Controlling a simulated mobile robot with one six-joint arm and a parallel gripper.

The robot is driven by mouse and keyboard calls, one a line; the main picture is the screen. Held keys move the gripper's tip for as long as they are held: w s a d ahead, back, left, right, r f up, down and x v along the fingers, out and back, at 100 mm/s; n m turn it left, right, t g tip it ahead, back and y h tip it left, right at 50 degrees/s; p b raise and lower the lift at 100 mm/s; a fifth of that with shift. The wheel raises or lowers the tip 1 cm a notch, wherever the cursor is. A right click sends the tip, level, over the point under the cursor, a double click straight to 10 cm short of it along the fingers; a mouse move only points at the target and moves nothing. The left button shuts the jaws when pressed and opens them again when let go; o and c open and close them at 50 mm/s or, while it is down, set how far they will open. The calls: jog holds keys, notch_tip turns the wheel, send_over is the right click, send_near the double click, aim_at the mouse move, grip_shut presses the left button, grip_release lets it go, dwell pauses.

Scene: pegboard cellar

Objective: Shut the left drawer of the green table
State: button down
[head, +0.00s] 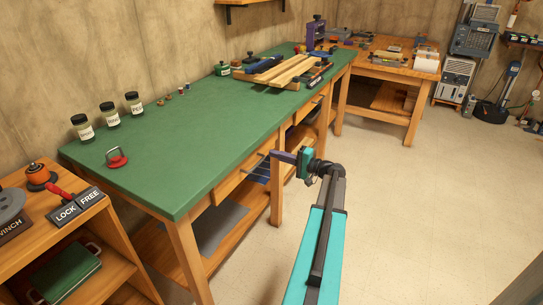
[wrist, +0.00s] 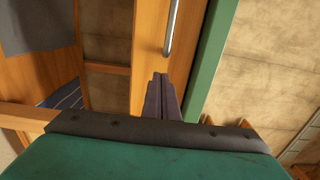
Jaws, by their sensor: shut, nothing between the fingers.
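The green table (head: 190,130) runs along the wall, with wooden drawer fronts under its top. The left drawer (head: 232,184) shows below the front edge, partly hidden near my gripper. In the wrist view its wooden front (wrist: 148,45) carries a metal bar handle (wrist: 172,25), beside the green table edge (wrist: 207,70). I cannot tell how far it stands out. My gripper (head: 274,154) is at the right part of this drawer, just in front of the table. Its fingers (wrist: 161,80) are shut and empty, pointing at the drawer front below the handle in the picture; contact is unclear.
The right drawer (head: 304,112) is farther along. Jars (head: 108,114) and a red-handled item (head: 117,159) stand on the tabletop, with wooden boards (head: 280,72) farther back. A wooden shelf unit (head: 45,210) stands at the left. The floor (head: 420,200) to the right is clear.

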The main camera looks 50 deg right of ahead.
jog(key=s+d, duration=0.2)
jog(key=s, duration=0.8)
jog(key=shift+s, duration=0.2)
